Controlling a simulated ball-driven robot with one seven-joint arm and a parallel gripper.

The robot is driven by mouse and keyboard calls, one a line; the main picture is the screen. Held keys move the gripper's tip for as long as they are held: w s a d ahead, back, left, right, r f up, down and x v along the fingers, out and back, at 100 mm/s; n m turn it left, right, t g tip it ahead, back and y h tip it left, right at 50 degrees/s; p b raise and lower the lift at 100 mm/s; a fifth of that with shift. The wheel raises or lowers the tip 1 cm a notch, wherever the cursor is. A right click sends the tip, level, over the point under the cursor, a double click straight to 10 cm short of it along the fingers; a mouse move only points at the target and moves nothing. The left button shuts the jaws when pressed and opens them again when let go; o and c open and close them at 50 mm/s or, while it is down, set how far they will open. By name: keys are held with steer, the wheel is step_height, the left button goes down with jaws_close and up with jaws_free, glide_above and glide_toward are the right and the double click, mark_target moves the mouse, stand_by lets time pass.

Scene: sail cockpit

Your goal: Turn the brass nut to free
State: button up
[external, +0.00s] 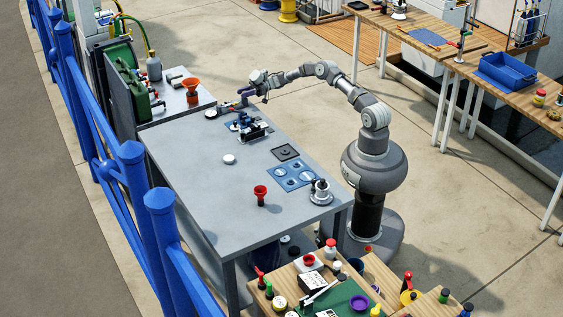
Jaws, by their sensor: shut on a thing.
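A small dark blue and black fixture (247,125) stands on the table just in front of my gripper.
The grey table (190,180) has free room at its left and middle. A white disc (229,159), a red funnel (260,194), a blue plate (292,176) and a dark square plate (285,152) are on it. A blue fence (100,165) runs along the left.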

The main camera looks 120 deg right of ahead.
steer(key=shift+n+y+b, duration=0.6)
steer(key=shift+n+y, duration=0.5)
steer(key=shift+y, duration=0.6)
steer(key=shift+n+g+y, duration=0.3)
steer(key=shift+y, duration=0.3)
steer(key=o, duration=0.9)
steer(key=shift+w, duration=0.1)
steer(key=v, duration=0.2)
steer(key=shift+s, duration=0.3)
step_height(320, 180, up, 7)
steer(key=p, duration=0.3)
steer(key=shift+s+d, duration=0.1)
steer(key=shift+s, duration=0.1)
